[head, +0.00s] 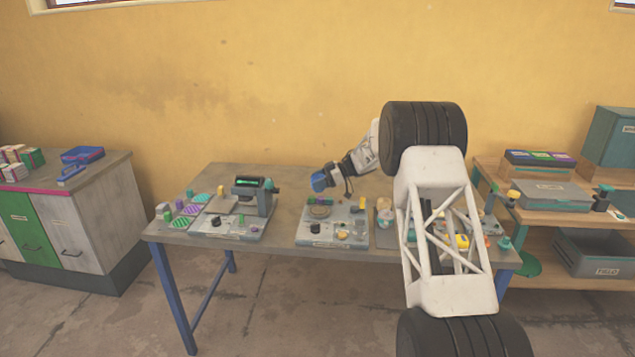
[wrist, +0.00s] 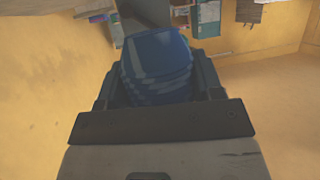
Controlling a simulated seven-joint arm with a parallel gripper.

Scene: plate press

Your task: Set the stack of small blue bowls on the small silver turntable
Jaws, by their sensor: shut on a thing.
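My gripper (head: 331,176) is shut on the stack of small blue bowls (head: 319,181). In the head view the stack is held in the air, tilted on its side, above the back of the middle board on the table. In the wrist view the blue stack (wrist: 157,65) sits between the two dark fingers, with several nested rims showing. The small turntable (head: 319,212) appears as a round disc on the middle board, below the held stack and apart from it. Its silver colour is hard to make out at this size.
The table (head: 280,180) also carries a left board with a dark press-like device (head: 254,192) and small coloured pieces. A black knob (head: 315,228) is at the middle board's front. My arm hides much of the right board. The table's back strip is mostly clear.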

